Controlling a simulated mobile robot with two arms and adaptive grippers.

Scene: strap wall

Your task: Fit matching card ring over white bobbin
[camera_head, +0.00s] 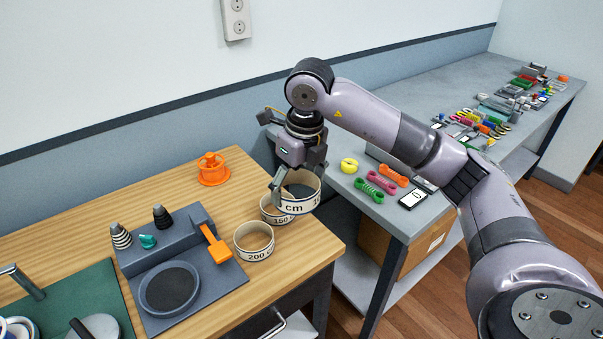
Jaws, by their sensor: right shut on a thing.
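My right gripper (294,186) is shut on a white card ring (297,205) printed with black "cm" markings. It holds this ring tilted near the right end of the wooden worktop (95,212). A card ring marked 150 (277,218) stands just below and partly behind the held ring. A card ring marked 200 (254,256) stands upright on the worktop nearer the front. I cannot make out a white bobbin for certain. An orange flanged spool (212,171) stands at the back. My left gripper is out of view.
A grey bench (440,95) with small items stands behind my right arm.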

